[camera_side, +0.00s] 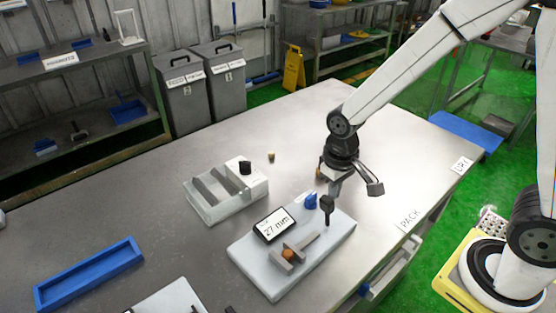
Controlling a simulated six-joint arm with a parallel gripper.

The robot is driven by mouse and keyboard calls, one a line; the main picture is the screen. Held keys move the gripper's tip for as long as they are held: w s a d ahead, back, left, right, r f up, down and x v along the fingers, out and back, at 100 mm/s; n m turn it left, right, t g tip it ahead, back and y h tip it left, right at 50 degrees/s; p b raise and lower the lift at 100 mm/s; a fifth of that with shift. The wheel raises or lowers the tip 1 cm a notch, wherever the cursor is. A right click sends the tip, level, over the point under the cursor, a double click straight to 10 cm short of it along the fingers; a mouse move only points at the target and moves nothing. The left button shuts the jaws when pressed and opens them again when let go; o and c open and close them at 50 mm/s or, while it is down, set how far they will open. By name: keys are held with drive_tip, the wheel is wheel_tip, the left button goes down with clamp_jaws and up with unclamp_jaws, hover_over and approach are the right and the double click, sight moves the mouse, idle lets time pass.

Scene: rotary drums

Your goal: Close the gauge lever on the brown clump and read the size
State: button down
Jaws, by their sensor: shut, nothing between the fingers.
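The gauge (262,277) is a pale block on the table with a tilted display (274,225) that reads 27 mm. The brown clump (288,254) sits between the gauge's grey jaw bars and looks in contact with them. The black gauge lever (327,206) stands upright at the gauge's back right, beside a blue knob (310,201). My gripper (336,188) is shut and empty, just above and behind the lever. It overlaps the lever closely in the picture, so I cannot tell whether they touch.
A second pale fixture (222,203) with grooves and a black knob stands behind left. A small brown piece (271,156) lies beyond it. A blue tray (90,274) is at the front left. Bare table lies between them, and PACK is marked at the right edge.

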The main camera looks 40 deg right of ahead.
drive_tip(key=shift+d, duration=0.65)
drive_tip(key=shift+d, duration=0.25)
wheel_tip(320, 180, up, 7)
idle(1.2)
drive_tip(key=s+d+f+t, duration=0.2)
drive_tip(key=s+d+f, duration=0.1)
drive_tip(key=s+f, duration=0.1)
drive_tip(key=shift+s+f+t, duration=0.25)
drive_tip(key=shift+s+t, duration=0.05)
drive_tip(key=shift+s, duration=0.1)
